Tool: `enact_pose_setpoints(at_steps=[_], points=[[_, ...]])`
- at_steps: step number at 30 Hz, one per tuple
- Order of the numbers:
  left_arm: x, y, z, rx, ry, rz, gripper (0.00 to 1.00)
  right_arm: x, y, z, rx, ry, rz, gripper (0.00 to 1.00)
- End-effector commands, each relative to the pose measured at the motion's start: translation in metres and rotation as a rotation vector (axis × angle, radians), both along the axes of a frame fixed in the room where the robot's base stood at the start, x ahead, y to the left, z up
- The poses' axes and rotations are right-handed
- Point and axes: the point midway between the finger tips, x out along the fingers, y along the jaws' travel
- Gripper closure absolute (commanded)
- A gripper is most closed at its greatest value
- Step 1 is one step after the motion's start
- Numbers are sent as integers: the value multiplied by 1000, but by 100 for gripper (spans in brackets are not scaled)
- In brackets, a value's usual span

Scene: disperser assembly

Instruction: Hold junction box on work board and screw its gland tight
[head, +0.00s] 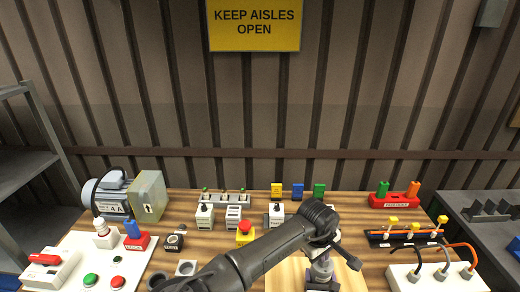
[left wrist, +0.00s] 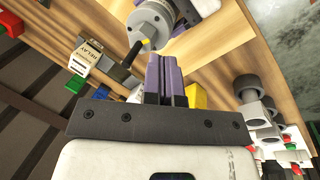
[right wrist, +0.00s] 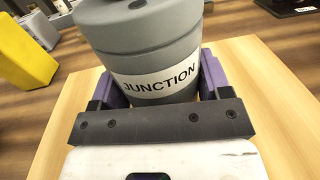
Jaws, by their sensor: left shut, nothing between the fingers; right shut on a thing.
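The junction box (right wrist: 155,60) is a grey cylinder with a white JUNCTION label, seen close up in the right wrist view. My right gripper (right wrist: 158,82) is shut on it, with a purple finger at each side. It sits over the pale work board (right wrist: 50,150), which also shows in the head view (head: 287,273). In the left wrist view the box (left wrist: 152,14) has a dark gland with a yellow band (left wrist: 142,44) on its side. My left gripper (left wrist: 166,64) is shut and empty, its purple fingers beside the gland. In the head view my left arm hides much of the box.
A yellow emergency-stop box (head: 245,234) and several small modules stand behind the board. A motor (head: 113,196) and a button panel (head: 95,268) are at the left. A white cable block (head: 440,277) and a terminal strip (head: 405,235) are at the right.

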Motion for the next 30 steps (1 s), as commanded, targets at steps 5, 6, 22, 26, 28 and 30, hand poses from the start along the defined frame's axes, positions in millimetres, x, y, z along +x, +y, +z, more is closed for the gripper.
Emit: enact_pose_setpoints(at_steps=[5, 6, 22, 26, 28, 30], points=[[0, 0, 7, 0, 0, 0, 100, 0, 0, -1, 0, 1, 0, 69], [0, 0, 7, 0, 0, 0, 100, 0, 0, -1, 0, 1, 0, 69], [6, -5, 13, 0, 1, 0, 100, 0, 0, -1, 0, 1, 0, 69], [5, -5, 3, 0, 4, 0, 100, 0, 0, -1, 0, 1, 0, 69], [5, -5, -5, 0, 4, 0, 100, 0, 0, -1, 0, 1, 0, 69], [6, -5, -13, 0, 2, 0, 100, 0, 0, -1, 0, 1, 0, 69]])
